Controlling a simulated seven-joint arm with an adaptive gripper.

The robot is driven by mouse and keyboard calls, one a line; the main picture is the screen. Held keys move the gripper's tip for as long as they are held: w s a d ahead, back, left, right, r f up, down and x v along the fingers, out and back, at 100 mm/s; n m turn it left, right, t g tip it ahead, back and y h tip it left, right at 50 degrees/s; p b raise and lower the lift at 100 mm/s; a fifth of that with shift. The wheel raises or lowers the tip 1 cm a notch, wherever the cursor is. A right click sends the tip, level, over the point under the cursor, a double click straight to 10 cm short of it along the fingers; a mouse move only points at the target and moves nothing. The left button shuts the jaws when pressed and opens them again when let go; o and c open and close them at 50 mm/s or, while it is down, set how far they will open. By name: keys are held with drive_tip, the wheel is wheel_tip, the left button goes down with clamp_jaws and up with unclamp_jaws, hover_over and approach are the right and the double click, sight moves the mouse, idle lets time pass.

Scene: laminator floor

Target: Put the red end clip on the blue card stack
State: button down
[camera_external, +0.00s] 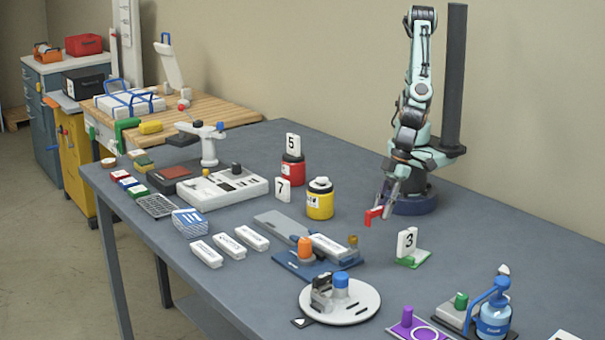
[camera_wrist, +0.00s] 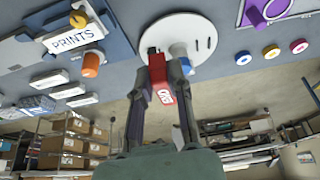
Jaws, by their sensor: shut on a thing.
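The red end clip (camera_external: 374,215) is a small red block held in my gripper (camera_external: 382,206), above the table near the arm's base. In the wrist view the red clip (camera_wrist: 155,64) is between the fingertips of my gripper (camera_wrist: 161,80), which is shut on it. A red part with white marking also shows between the fingers. The blue card stack appears to be the blue-and-white block (camera_external: 190,222) near the table's front left edge, well away from my gripper. It seems to show at the left of the wrist view (camera_wrist: 36,105).
White bars (camera_external: 229,245) lie beside the blue-and-white block. A yellow canister (camera_external: 320,202), a number 3 card (camera_external: 407,243), a blue jig with an orange knob (camera_external: 305,250) and a round white plate (camera_external: 365,302) stand between. Clear table lies right of my gripper.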

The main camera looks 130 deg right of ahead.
drive_tip(key=shift+s+d+n, duration=0.1)
drive_tip(key=shift+s+n, duration=0.1)
drive_tip(key=shift+n, duration=0.2)
drive_tip(key=w+d+r+n+y, duration=0.1)
drive_tip(key=w+d+n, duration=0.25)
drive_tip(key=d, duration=0.45)
drive_tip(key=w+d+r+n+y, duration=0.1)
drive_tip(key=w+d+n, duration=0.1)
drive_tip(key=w+d, duration=0.4)
drive_tip(key=s+d+m+h, duration=0.2)
drive_tip(key=d+m, duration=0.4)
drive_tip(key=d, duration=1.8)
hover_over(197, 219)
drive_tip(key=s, duration=0.2)
wheel_tip(197, 219, down, 9)
drive_tip(key=shift+s+x, duration=0.15)
drive_tip(key=shift+x, duration=0.7)
drive_tip(key=shift+s+x, duration=0.15)
drive_tip(key=shift+x, duration=0.65)
